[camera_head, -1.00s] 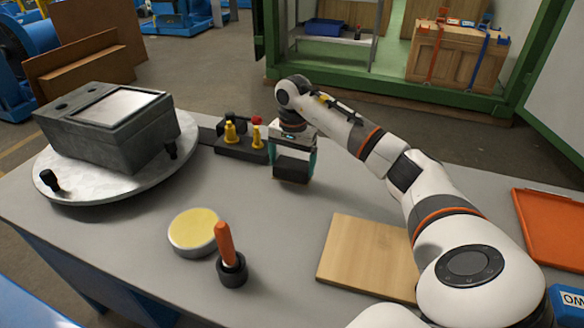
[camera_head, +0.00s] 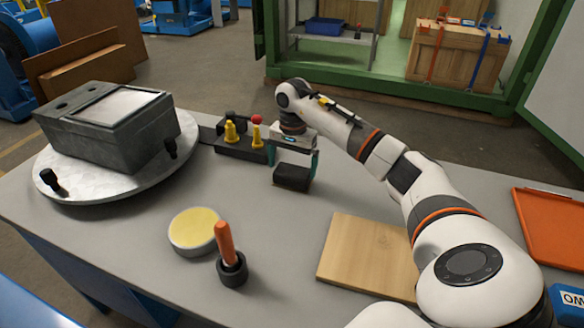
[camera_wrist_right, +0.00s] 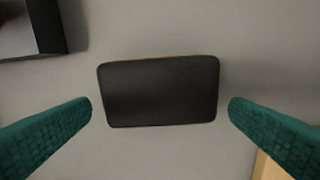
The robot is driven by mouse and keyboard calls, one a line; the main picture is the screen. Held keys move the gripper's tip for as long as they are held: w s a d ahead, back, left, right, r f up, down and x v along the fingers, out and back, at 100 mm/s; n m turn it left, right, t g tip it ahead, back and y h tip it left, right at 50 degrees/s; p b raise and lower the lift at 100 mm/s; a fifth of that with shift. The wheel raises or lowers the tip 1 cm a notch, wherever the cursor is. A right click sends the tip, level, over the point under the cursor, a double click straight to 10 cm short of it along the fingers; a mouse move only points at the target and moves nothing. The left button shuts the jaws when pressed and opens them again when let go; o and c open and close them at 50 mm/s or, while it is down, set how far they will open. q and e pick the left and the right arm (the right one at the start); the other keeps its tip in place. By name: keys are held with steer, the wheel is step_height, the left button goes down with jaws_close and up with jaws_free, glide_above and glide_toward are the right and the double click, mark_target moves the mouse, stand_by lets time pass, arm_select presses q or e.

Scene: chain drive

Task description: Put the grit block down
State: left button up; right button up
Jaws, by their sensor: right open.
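The grit block (camera_head: 292,177) is a dark, rounded rectangular block lying on the grey table, right of the small black fixture. In the right wrist view the grit block (camera_wrist_right: 160,91) lies between the two green fingers, with a gap on each side. My right gripper (camera_head: 294,170) is open above and around the block, pointing down. Its fingertips also show in the right wrist view (camera_wrist_right: 160,112), apart from the block. My left gripper is not in view.
A black fixture with yellow knobs (camera_head: 238,138) stands just left of the block. A grey machine block sits on a round metal plate (camera_head: 70,187). A yellow-topped tin (camera_head: 194,229), an orange-handled tool (camera_head: 227,245), a wooden board (camera_head: 366,256) and an orange tray (camera_head: 553,228) are around.

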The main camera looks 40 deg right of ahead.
mark_target(292, 172)
step_height(292, 172, up, 11)
steer(key=shift+d+f, duration=0.15)
steer(key=shift+f, duration=0.05)
stand_by(0.6)
